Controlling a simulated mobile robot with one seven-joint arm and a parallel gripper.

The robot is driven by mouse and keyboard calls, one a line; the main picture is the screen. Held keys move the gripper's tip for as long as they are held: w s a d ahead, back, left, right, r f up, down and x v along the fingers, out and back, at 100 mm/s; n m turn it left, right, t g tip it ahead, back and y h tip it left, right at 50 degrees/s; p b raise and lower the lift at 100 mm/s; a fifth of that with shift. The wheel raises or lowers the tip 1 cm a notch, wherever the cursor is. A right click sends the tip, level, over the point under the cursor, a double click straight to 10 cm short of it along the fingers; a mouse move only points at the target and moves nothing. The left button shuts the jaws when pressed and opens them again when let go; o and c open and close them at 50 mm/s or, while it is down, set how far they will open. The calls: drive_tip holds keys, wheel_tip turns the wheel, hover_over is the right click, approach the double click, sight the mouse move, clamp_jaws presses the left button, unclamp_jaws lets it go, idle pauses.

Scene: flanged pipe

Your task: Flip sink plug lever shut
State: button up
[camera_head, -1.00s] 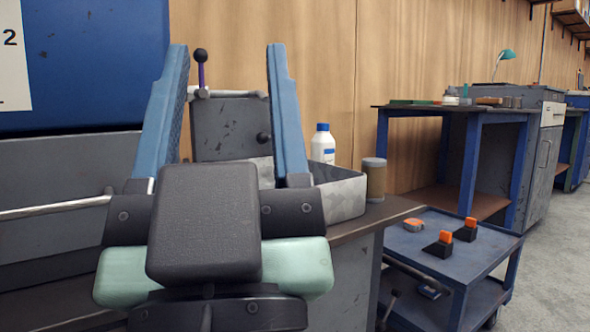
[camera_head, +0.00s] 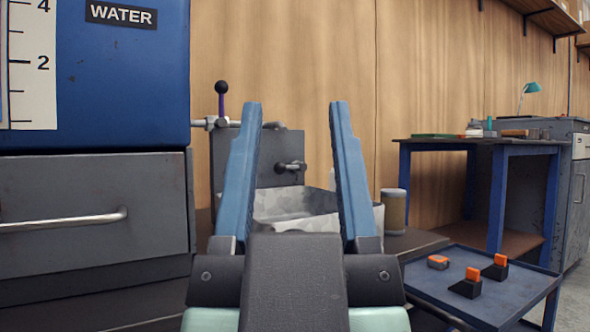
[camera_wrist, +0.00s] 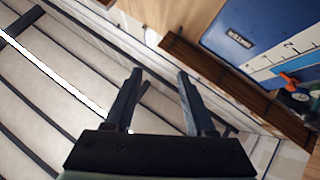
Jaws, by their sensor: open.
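A metal sink basin (camera_head: 300,205) stands at the wall with a grey back panel (camera_head: 270,150) behind it. A small lever with a dark knob (camera_head: 291,167) sticks out of the panel and shows between my fingers. A purple lever with a black ball (camera_head: 221,95) stands upright on the pipe at the panel's top left. Which of these is the plug lever is not marked. My gripper (camera_head: 296,104) is open and empty, in front of the basin, pointing up; it hides part of the basin. My gripper also shows empty in the wrist view (camera_wrist: 158,72), without either lever.
A blue tank marked WATER (camera_head: 120,75) and a grey drawer with a bar handle (camera_head: 95,205) stand close on the left. A jar (camera_head: 394,210) stands right of the basin. A blue cart (camera_head: 490,290) with orange-topped items is at the lower right.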

drive_tip(key=shift+r, duration=0.15)
drive_tip(key=shift+c, duration=1.2)
wheel_tip(320, 180, up, 4)
drive_tip(key=p, duration=0.4)
drive_tip(key=shift+r+p, duration=0.15)
drive_tip(key=shift+p, duration=0.2)
clamp_jaws()
wheel_tip(320, 180, up, 28)
drive_tip(key=p, duration=2.7)
drive_tip(key=shift+f, duration=0.2)
